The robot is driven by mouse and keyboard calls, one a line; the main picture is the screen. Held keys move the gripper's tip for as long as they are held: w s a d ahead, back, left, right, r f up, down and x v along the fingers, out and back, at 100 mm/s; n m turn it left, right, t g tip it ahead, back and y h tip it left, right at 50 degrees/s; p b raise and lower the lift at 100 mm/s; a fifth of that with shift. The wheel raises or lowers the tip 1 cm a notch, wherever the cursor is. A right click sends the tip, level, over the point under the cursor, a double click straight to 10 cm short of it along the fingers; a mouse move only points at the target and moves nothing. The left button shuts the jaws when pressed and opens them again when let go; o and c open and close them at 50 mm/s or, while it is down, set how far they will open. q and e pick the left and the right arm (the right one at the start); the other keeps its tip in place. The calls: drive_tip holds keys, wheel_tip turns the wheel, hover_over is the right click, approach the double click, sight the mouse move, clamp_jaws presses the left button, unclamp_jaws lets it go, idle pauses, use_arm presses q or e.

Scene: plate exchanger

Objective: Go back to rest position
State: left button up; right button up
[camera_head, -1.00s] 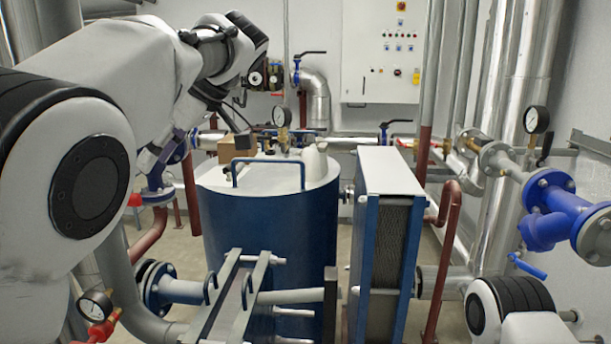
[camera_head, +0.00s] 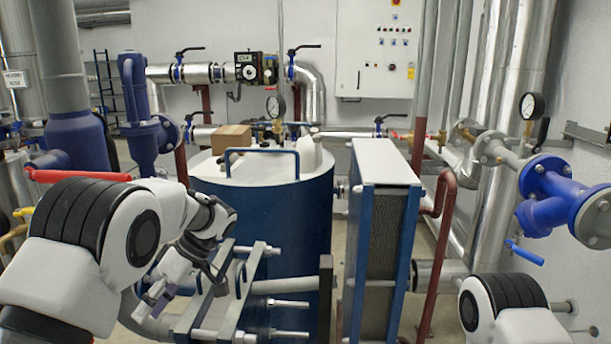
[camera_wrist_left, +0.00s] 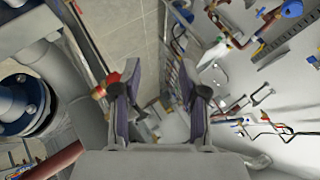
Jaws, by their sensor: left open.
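My left arm comes in from the left in the head view and is folded low. Its gripper (camera_head: 160,290) is at the lower left, in front of the blue tank and beside the steel plate frame. In the left wrist view the two fingers of the left gripper (camera_wrist_left: 165,100) stand apart with nothing between them. Of my right arm only a white and black link shows at the lower right; its gripper is out of view.
A blue tank (camera_head: 265,225) carries a cardboard box (camera_head: 231,138) and a white bottle (camera_head: 308,155). The plate exchanger (camera_head: 382,240) stands right of it. Steel plates (camera_head: 225,310) with bolts lie close to my left gripper. Blue valves (camera_head: 555,205) and pipes line the right wall.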

use_arm(q)
drive_tip(key=s+f+m+g+h+b, duration=0.1)
drive_tip(key=s+f+m, duration=0.1)
drive_tip(key=s+f, duration=0.55)
drive_tip(key=s+f+m+g+h, duration=0.1)
drive_tip(key=s+f, duration=0.3)
drive_tip(key=f, duration=0.7)
drive_tip(key=s+f+m+h+b, duration=0.1)
drive_tip(key=s+f+m+h, duration=0.1)
drive_tip(key=s+f, duration=0.6)
drive_tip(key=s+d+f+m+t+h+b, duration=0.1)
drive_tip(key=s+d+f+m+h, duration=0.1)
drive_tip(key=s+f, duration=0.5)
drive_tip(key=s+d+f+m+t+h, duration=0.2)
drive_tip(key=s+d+f+m, duration=0.15)
drive_tip(key=s, duration=0.75)
drive_tip(key=w+a+m+t, duration=0.1)
drive_tip(key=w+m+t, duration=0.3)
drive_tip(key=w, duration=0.2)
drive_tip(key=shift+a+f+y, duration=0.25)
drive_tip(key=shift+y, duration=0.15)
